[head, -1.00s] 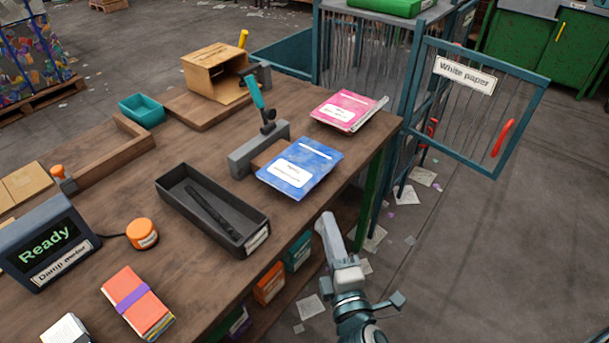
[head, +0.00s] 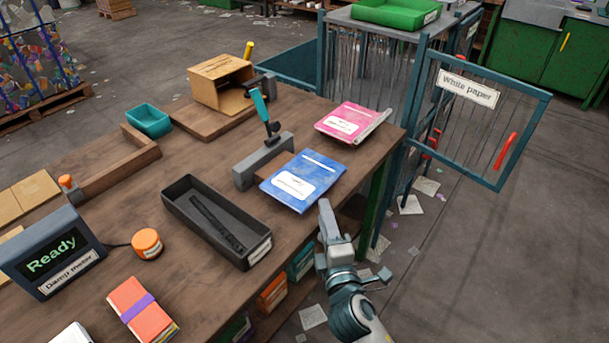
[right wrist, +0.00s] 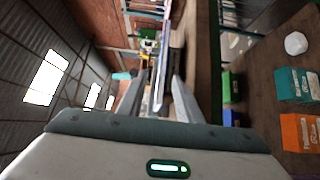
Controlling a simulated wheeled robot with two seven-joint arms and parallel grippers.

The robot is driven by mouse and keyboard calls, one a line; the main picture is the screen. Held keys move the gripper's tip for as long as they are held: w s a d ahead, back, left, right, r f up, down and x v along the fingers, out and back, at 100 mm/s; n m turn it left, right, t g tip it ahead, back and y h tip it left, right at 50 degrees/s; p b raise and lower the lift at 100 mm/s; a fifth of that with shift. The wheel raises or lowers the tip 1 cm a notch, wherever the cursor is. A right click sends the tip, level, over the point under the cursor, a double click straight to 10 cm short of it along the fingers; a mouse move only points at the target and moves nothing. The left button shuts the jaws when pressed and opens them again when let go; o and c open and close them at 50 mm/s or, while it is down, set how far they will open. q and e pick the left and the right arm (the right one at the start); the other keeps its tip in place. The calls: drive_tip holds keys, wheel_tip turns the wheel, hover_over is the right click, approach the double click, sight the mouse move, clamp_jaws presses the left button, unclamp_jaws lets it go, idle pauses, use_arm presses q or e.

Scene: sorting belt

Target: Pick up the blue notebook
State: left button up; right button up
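The blue notebook (head: 325,166) with a white label lies flat near the table's right edge, beside a grey clamp block (head: 263,162). My right gripper (head: 325,208) is just off the notebook's near edge, beside the table edge in the head view. In the right wrist view its two fingers (right wrist: 157,98) stand apart. A thin blue and white edge, which looks like the notebook (right wrist: 160,82), shows between them or just beyond, with no visible grip on it. My left gripper is not in view.
A pink notebook (head: 345,121) lies behind the blue one. A black tray (head: 180,205) stands to the left on the table (head: 215,283). A cage with an open door labelled White paper (head: 467,88) stands at the right. Bins sit on a shelf below the tabletop.

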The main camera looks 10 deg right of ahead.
sight(319, 195)
drive_tip(key=w, duration=0.4)
drive_tip(key=shift+w+d, duration=0.15)
use_arm(q)
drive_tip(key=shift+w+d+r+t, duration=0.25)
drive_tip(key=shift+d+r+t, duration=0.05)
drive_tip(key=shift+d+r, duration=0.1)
drive_tip(key=shift+p, duration=0.3)
use_arm(e)
drive_tip(key=shift+w, duration=0.1)
